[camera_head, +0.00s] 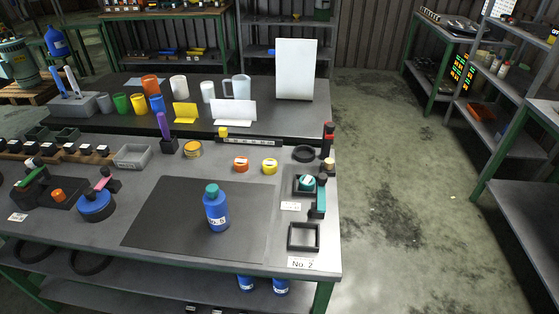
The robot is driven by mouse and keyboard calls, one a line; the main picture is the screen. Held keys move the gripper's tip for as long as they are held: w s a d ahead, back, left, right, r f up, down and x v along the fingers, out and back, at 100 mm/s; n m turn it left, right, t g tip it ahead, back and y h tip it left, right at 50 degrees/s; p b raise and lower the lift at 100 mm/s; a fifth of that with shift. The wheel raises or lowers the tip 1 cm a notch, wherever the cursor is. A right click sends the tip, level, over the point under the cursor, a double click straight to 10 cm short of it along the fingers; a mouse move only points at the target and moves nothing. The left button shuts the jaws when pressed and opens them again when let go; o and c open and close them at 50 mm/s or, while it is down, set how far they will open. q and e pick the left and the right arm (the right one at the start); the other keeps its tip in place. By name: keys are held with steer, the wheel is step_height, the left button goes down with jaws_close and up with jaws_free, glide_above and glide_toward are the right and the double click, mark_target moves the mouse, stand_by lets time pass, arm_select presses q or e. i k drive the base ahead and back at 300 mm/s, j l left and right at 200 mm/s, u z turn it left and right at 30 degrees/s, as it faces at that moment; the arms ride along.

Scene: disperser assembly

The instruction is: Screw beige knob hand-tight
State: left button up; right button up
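A small black item with a tan or beige top (329,162) stands near the right edge of the workbench (100,240); it is too small to tell whether this is the beige knob. A blue bottle (216,212) with a teal cap and a "No. 5"-like label stands upright on the dark mat (160,215). A teal-and-black device (319,198) sits beside a black holder with a teal round part (307,183) at the right. Neither of my grippers shows in this view.
Orange (241,164) and yellow (270,166) round pieces lie behind the mat. A square black frame (304,237) is at the front right corner. Cups, a jug (237,88) and a white board (296,70) stand on the rear table. The floor to the right is clear.

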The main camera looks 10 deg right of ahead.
mark_target(328, 165)
steer(key=i+l+u, duration=0.15)
steer(key=l+u, duration=1.1)
steer(key=l, duration=0.2)
